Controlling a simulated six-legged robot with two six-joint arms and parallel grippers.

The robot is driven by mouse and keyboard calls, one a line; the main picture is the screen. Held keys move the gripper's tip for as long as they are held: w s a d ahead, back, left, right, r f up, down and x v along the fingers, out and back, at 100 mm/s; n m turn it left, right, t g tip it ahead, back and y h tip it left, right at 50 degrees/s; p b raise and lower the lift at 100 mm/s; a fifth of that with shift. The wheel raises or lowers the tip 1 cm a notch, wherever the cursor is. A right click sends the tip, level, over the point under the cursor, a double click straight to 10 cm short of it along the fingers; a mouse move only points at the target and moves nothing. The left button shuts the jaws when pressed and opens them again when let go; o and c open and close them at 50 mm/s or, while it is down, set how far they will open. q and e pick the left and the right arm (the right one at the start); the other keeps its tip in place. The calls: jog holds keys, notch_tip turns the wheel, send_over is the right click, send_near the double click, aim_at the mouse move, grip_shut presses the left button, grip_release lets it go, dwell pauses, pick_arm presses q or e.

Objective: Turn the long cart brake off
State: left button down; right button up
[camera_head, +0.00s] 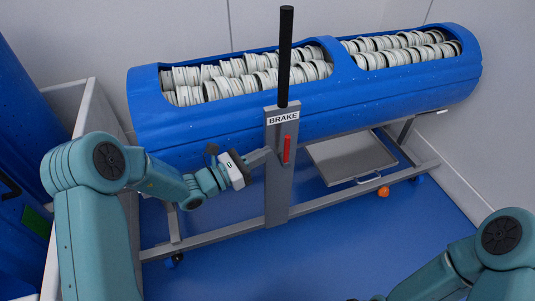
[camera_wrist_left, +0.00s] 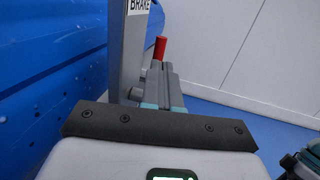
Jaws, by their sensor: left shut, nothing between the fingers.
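The long cart (camera_head: 215,232) is a grey frame carrying a long blue tub (camera_head: 215,125). Its grey post (camera_head: 278,190) bears a BRAKE label and a black upright handle (camera_head: 285,60). A short red brake lever (camera_head: 287,149) stands roughly upright on the post under the label. My left gripper (camera_head: 265,157) is shut and empty at the post's left side, close to the lever. In the left wrist view the shut fingers (camera_wrist_left: 160,88) point toward the post, with the red lever (camera_wrist_left: 160,48) just beyond their tips. Contact cannot be told. My right gripper is out of view.
The tub holds many white ringed parts (camera_head: 245,78). A white-walled enclosure (camera_head: 92,110) stands at the left. Blue floor (camera_head: 330,255) is clear in front of the cart.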

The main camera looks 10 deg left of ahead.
pick_arm(q)
jog(key=p+v, duration=0.1)
jog(key=v, duration=0.9)
jog(key=shift+r, duration=0.4)
jog(key=shift+s, duration=0.1)
